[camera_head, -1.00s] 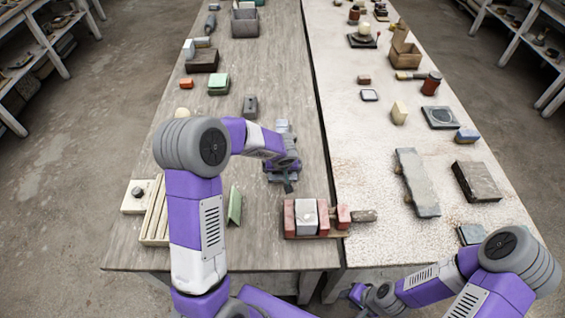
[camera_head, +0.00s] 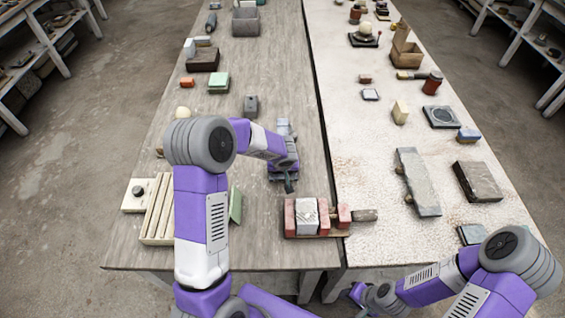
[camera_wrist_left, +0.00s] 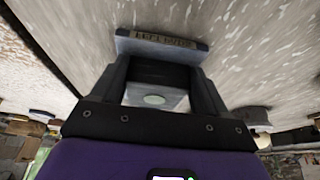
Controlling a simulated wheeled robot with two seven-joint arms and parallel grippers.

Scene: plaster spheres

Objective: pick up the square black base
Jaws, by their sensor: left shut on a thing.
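My left gripper (camera_head: 284,180) points down over the grey left table, behind the red and white blocks. In the left wrist view its two fingers (camera_wrist_left: 160,88) are shut on the square black base (camera_wrist_left: 160,72), whose dark body shows between them. A grey edge with a small label plate shows beyond the fingertips, and a pale face with a round greenish spot shows nearer. In the head view the base is mostly hidden by the gripper. I cannot tell whether it is clear of the table. My right gripper (camera_head: 358,293) is low at the front edge, small and partly hidden; its jaws are unclear.
Red and white blocks (camera_head: 306,216) on a board stand just in front of the left gripper. A small dark grey block (camera_head: 251,105) stands behind it. A ribbed cream block (camera_head: 158,216) and a green piece (camera_head: 236,205) lie to the left. The white right table holds slabs.

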